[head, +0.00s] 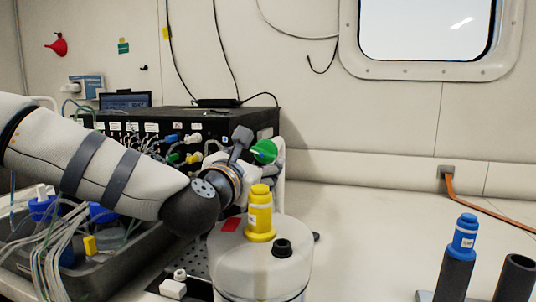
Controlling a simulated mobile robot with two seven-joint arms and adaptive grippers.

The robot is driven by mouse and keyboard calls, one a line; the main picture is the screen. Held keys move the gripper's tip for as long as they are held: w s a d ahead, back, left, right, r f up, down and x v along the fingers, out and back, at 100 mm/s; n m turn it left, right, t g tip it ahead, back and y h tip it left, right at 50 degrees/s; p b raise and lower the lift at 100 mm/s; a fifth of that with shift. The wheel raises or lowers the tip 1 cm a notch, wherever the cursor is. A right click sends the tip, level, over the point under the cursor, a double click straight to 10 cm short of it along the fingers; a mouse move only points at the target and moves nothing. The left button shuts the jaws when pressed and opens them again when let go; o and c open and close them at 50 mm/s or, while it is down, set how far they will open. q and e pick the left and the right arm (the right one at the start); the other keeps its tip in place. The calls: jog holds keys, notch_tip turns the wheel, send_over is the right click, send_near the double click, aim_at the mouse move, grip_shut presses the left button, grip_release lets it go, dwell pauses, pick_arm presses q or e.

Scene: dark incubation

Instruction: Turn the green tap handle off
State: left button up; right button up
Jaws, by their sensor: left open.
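The green tap handle (265,151) shows as a round green knob near the middle of the head view, at the right front corner of the black equipment box. My left arm comes in from the left across the box. My left gripper (242,144) is open, with a dark grey finger close to the left side of the green handle. I cannot tell whether it touches the handle. The rest of the gripper and the tap body are partly hidden by my own wrist. My right gripper is not in view.
A grey bin (103,279) of cables is at lower left. A blue-topped tube (464,236) stands at right. The right bench top is mostly clear.

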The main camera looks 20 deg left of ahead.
aim_at(260, 156)
pick_arm(q)
jog(key=w, duration=0.4)
jog(key=shift+w+d+f, duration=0.1)
jog(key=shift+w+f, duration=0.15)
jog(key=shift+w, duration=0.15)
jog(key=shift+r, duration=0.15)
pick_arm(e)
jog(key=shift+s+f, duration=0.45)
pick_arm(q)
jog(key=c, duration=1.2)
jog(key=shift+o, duration=0.2)
